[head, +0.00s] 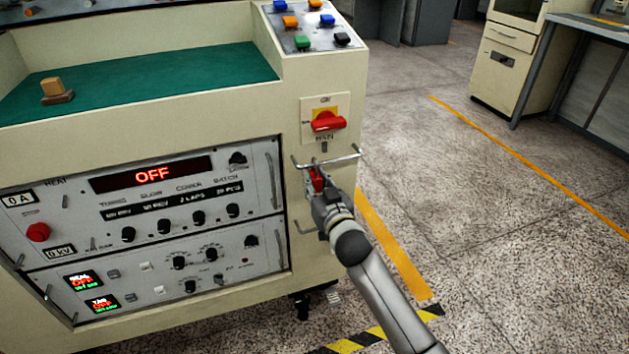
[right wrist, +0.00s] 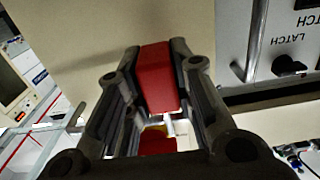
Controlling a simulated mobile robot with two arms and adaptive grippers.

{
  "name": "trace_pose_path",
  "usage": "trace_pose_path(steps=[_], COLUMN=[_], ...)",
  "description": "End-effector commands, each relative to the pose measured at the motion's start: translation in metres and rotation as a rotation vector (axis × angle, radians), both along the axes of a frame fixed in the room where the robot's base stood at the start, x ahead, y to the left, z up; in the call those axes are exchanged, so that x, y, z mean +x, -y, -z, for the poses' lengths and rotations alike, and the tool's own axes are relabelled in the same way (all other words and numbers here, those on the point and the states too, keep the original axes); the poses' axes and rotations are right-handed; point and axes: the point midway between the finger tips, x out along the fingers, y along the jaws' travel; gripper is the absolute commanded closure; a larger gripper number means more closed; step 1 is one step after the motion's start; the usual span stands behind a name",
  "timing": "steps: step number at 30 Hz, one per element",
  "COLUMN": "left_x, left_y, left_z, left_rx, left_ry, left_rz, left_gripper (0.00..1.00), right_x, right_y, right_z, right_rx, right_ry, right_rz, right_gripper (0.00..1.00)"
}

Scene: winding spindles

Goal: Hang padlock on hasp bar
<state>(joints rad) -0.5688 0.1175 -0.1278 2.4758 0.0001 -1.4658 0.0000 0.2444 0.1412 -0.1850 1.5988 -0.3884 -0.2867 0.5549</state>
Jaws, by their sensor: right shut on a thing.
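The red padlock (head: 317,180) is held in my right gripper (head: 319,188), just below the metal hasp bar (head: 335,163) on the cream cabinet front. In the right wrist view, the padlock's red body (right wrist: 158,75) sits between the two dark fingers, which are shut on it. The padlock's top is close to the bar; I cannot tell whether its shackle is around the bar or only beside it. The bar runs sideways with upturned ends. My left gripper is not in view.
A red rotary switch (head: 328,121) on a yellow plate, marked MAIN, is above the bar. A metal hook (head: 304,229) sticks out below. The control panel (head: 150,285) with knobs is to the left. Open floor (head: 500,230) lies to the right.

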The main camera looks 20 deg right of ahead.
Motion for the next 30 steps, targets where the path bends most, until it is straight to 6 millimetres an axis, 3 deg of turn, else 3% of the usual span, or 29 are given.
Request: trace_pose_path(steps=[11, 12, 17, 30], left_x=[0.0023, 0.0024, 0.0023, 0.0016], left_y=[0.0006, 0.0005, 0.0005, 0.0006], left_z=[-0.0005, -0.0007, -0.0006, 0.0], left_rx=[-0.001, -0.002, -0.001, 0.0], left_ry=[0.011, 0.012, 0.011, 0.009], left_rz=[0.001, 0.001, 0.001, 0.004], left_gripper=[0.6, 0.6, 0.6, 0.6], right_x=[0.0003, 0.0003, 0.0003, -0.0072], right_y=[0.0008, 0.0008, 0.0008, 0.0011], right_z=[0.0003, 0.0003, 0.0005, 0.0021], right_rx=[0.0, 0.0, 0.0, 0.0], right_ry=[0.002, 0.002, 0.002, -0.001], right_rz=[0.0, 0.0, 0.0, 0.0], right_gripper=[0.98, 0.72, 0.52, 0.52])
